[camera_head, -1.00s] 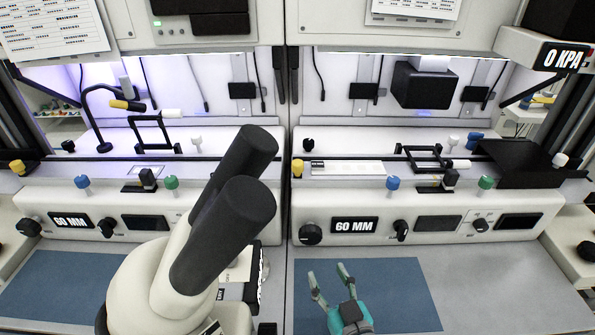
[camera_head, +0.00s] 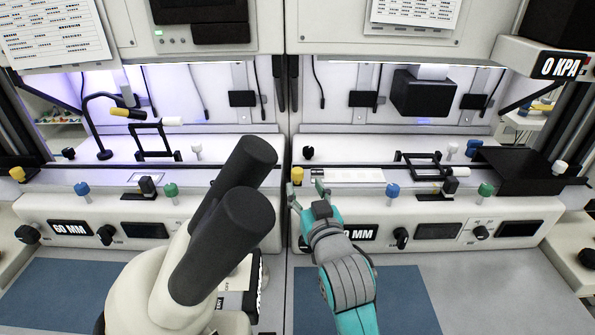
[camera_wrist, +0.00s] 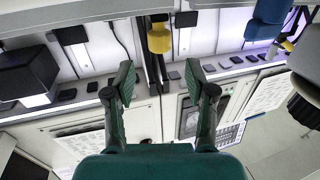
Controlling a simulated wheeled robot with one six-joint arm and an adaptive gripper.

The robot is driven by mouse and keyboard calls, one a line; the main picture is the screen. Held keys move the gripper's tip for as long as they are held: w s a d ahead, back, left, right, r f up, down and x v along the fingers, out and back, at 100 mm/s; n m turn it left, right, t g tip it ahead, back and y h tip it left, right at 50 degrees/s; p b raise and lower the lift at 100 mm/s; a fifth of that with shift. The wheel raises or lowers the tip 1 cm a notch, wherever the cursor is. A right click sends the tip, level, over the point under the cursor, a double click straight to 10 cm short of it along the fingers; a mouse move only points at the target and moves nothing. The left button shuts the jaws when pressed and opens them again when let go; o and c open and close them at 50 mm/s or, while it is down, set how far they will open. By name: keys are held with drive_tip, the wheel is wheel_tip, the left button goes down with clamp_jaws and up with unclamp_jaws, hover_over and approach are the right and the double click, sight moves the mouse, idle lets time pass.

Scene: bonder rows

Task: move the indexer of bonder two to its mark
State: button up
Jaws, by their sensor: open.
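Two bonders stand side by side, and the pictures do not show which is bonder two or name an indexer. The right bonder (camera_head: 360,213) carries a yellow knob (camera_head: 297,174) at the left end of its rail, beside a pale strip (camera_head: 350,176). My gripper (camera_head: 306,192) is open and empty, just in front of this yellow knob. In the wrist view my fingers (camera_wrist: 160,78) are spread apart, with a yellow knob (camera_wrist: 159,38) above and between their tips. I cannot tell whether they touch. No mark can be made out.
A microscope with dark eyepieces (camera_head: 235,245) rises close left of my gripper. Blue (camera_head: 392,190) and green (camera_head: 485,190) knobs and a black frame (camera_head: 425,165) stand to the right. The blue mat (camera_head: 405,295) is bare.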

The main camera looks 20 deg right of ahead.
sight(299, 175)
drive_tip(key=w, duration=0.7)
drive_tip(key=shift+w+d, duration=0.2)
clamp_jaws()
